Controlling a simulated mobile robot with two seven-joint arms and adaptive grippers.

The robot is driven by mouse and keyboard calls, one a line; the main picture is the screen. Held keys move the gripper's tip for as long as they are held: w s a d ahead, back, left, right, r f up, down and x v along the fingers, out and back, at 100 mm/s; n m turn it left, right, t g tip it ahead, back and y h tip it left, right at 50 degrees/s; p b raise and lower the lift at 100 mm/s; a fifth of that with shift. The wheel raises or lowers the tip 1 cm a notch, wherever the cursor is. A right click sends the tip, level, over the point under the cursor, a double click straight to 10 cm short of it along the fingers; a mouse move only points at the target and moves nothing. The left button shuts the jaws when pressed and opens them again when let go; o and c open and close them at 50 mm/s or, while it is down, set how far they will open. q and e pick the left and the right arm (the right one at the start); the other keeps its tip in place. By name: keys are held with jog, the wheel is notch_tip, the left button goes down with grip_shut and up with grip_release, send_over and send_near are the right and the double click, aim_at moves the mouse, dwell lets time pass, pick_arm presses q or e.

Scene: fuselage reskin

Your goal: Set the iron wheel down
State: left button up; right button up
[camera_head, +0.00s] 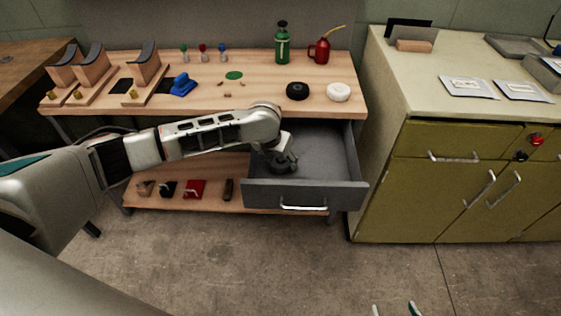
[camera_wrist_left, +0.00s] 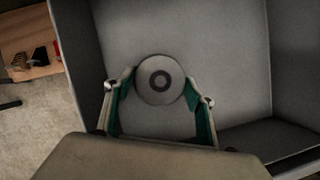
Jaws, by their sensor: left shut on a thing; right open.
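The iron wheel (camera_wrist_left: 160,80) is a grey disc with a dark ring around its centre. In the left wrist view it sits between the green-padded fingers of my left gripper (camera_wrist_left: 158,88), which is shut on it. In the head view my left gripper (camera_head: 283,163) reaches down into the open grey drawer (camera_head: 304,194). The wheel is hard to tell from the dark fingers there. I cannot tell whether the wheel touches the drawer floor. My right gripper (camera_head: 396,309) shows only its fingertips at the bottom edge, apart and empty.
On the workbench (camera_head: 255,92) above the drawer lie a black wheel (camera_head: 297,91) and a white wheel (camera_head: 339,92). A green bottle (camera_head: 282,44) and a red oil can (camera_head: 320,50) stand behind. An olive cabinet (camera_head: 450,180) stands to the right. The drawer floor (camera_wrist_left: 190,30) around the wheel looks clear.

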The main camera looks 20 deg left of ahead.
pick_arm(q)
jog(key=shift+f, duration=0.3)
jog(key=shift+w+r, duration=0.1)
jog(key=shift+r, duration=0.05)
pick_arm(e)
jog(key=shift+w+r, duration=0.15)
jog(key=shift+r, duration=0.15)
pick_arm(q)
jog(key=o, duration=1.7)
jog(key=shift+f, duration=0.25)
jog(key=shift+c, duration=0.2)
pick_arm(e)
jog(key=shift+f, duration=0.2)
